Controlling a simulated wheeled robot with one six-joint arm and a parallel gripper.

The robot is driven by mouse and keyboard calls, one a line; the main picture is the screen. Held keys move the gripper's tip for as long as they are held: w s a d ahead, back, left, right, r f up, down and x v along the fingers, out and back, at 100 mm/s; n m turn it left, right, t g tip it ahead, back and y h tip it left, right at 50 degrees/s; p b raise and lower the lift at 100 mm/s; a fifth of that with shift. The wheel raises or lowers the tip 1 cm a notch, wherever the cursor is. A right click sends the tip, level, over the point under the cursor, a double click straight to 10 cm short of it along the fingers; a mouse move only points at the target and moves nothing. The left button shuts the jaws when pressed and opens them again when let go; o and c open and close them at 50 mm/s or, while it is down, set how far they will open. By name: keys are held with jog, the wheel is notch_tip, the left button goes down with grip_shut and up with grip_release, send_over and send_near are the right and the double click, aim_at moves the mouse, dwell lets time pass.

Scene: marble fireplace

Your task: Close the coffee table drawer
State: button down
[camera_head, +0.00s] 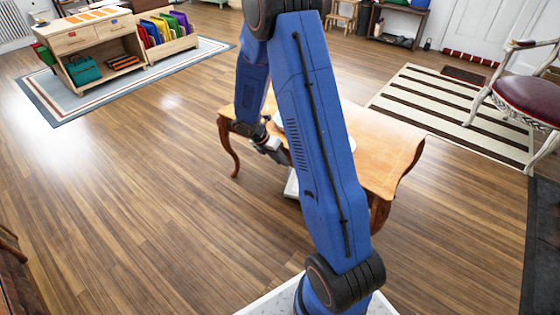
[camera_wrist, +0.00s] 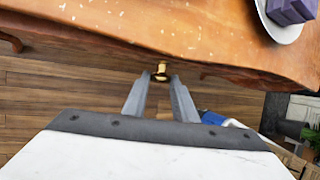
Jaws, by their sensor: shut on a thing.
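The wooden coffee table (camera_head: 385,150) has curved legs and an orange-brown top. My blue arm hides much of it in the head view. The table top (camera_wrist: 120,28) fills the upper part of the wrist view. A small brass knob (camera_wrist: 161,68) shows just below the table's edge. The drawer front is hidden beneath that edge, so I cannot tell how far out the drawer stands. My gripper (camera_wrist: 161,78) is shut on the knob, with a grey finger on either side. In the head view my gripper (camera_head: 272,150) is at the table's near left side.
A white plate (camera_wrist: 288,30) with a purple block (camera_wrist: 290,10) is on the table top. A striped rug (camera_head: 440,115) and a red-seated chair (camera_head: 528,98) are at the right. A wooden shelf unit (camera_head: 95,50) stands at the back left. The wood floor at left is clear.

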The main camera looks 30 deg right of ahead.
jog(key=shift+w+d, duration=0.35)
jog(key=shift+d, duration=0.4)
jog(key=shift+r, duration=0.1)
jog(key=c, duration=1.4)
grip_release()
jog(key=shift+d, duration=0.15)
jog(key=shift+c, duration=0.2)
jog(key=v, duration=1.7)
jog(key=shift+r, duration=0.15)
